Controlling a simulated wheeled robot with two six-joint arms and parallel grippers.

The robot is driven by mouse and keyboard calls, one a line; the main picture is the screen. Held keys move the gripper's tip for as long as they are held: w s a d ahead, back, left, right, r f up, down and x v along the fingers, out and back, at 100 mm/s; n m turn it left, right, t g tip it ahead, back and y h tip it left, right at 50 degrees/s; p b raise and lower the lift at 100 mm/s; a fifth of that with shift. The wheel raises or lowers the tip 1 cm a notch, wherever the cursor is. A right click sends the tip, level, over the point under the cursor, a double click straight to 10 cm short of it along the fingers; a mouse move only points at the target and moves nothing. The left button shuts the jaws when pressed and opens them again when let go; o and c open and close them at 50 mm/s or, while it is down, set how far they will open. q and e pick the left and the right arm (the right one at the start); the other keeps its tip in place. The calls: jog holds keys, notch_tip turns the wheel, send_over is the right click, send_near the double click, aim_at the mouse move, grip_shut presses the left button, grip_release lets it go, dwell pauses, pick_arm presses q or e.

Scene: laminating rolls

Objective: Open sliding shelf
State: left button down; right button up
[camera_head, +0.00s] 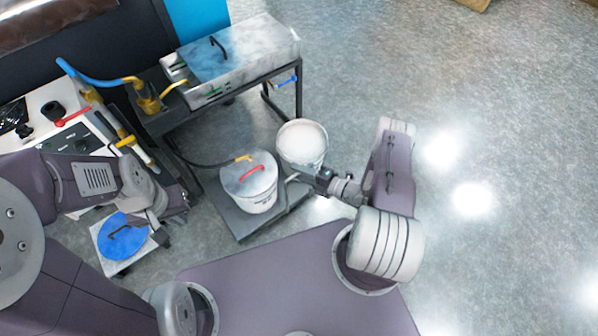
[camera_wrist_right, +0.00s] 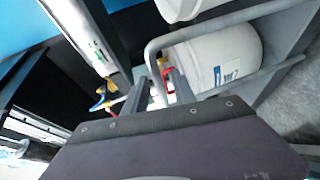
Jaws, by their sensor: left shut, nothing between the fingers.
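The sliding shelf (camera_head: 243,221) is a low grey platform that sticks out past the front of the black-framed table and carries two white buckets. Its bent grey handle bar (camera_wrist_right: 218,24) crosses the right wrist view. My right gripper (camera_head: 303,178) is at the shelf's right end, by this handle; in the right wrist view its fingers (camera_wrist_right: 160,82) stand apart with the bar's bend between or just behind them. A gap shows beside the bar, and contact is unclear. My left gripper (camera_head: 178,209) is shut and empty, left of the shelf, near a blue lid.
A bucket with a red-handled lid (camera_head: 250,183) and an open white bucket (camera_head: 302,143) stand on the shelf. The table (camera_head: 283,95) holds a metal box. A blue-lidded container (camera_head: 122,238) is below my left arm. The floor at right is clear.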

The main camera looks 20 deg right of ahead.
jog(key=p+v, duration=0.3)
jog(key=v, duration=0.6)
dwell(0.4)
